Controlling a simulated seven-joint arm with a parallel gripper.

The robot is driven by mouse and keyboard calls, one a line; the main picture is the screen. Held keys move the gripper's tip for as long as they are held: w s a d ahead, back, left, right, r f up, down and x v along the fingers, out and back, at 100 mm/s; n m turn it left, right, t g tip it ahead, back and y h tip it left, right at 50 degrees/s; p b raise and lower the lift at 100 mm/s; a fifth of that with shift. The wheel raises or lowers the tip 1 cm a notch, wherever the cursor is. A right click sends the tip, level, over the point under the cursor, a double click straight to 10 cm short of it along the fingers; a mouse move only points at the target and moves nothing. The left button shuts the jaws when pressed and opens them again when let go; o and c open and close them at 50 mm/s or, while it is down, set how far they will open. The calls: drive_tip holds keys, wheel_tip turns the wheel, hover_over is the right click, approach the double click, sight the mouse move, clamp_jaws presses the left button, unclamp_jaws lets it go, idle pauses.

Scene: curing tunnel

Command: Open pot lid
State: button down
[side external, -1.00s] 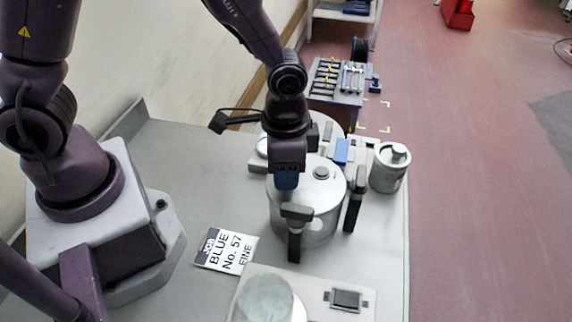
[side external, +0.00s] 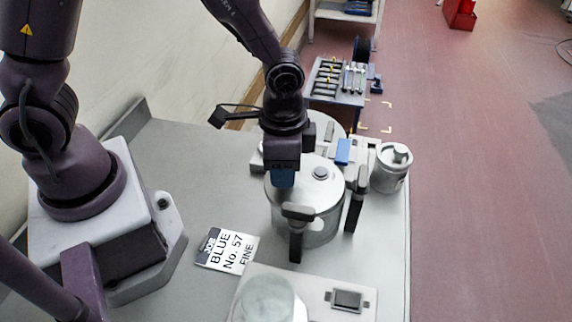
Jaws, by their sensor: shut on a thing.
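The silver pot (side external: 322,232) stands on the grey table, with a dark handle (side external: 297,214) at its front and another dark handle (side external: 356,200) at its right. Its round pale lid (side external: 328,190) has a grey knob (side external: 319,172) on top. My gripper (side external: 283,180) points down at the left part of the lid, left of the knob. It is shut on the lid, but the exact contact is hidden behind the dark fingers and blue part. The lid covers the pot's mouth; I cannot tell whether a gap lies beneath it.
A lidded metal canister (side external: 390,168) stands close on the right. A blue block (side external: 343,151) and other items crowd behind the pot. A printed card (side external: 228,250) lies front left, and a pale plate with a fitting (side external: 347,299) lies in front. The table's left middle is clear.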

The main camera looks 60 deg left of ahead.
drive_tip(key=shift+a+r+m, duration=0.1)
drive_tip(key=shift+a+m, duration=0.9)
drive_tip(key=shift+a, duration=0.05)
drive_tip(key=a+m, duration=0.2)
drive_tip(key=shift+s+a+m, duration=0.1)
drive_tip(key=shift+a+m, duration=0.15)
drive_tip(key=shift+m, duration=0.05)
drive_tip(key=w+a+m, duration=0.7)
drive_tip(key=a+m, duration=0.2)
drive_tip(key=m, duration=0.5)
drive_tip(key=c, duration=0.9)
unclamp_jaws()
drive_tip(key=shift+o, duration=0.9)
drive_tip(key=shift+a, duration=0.1)
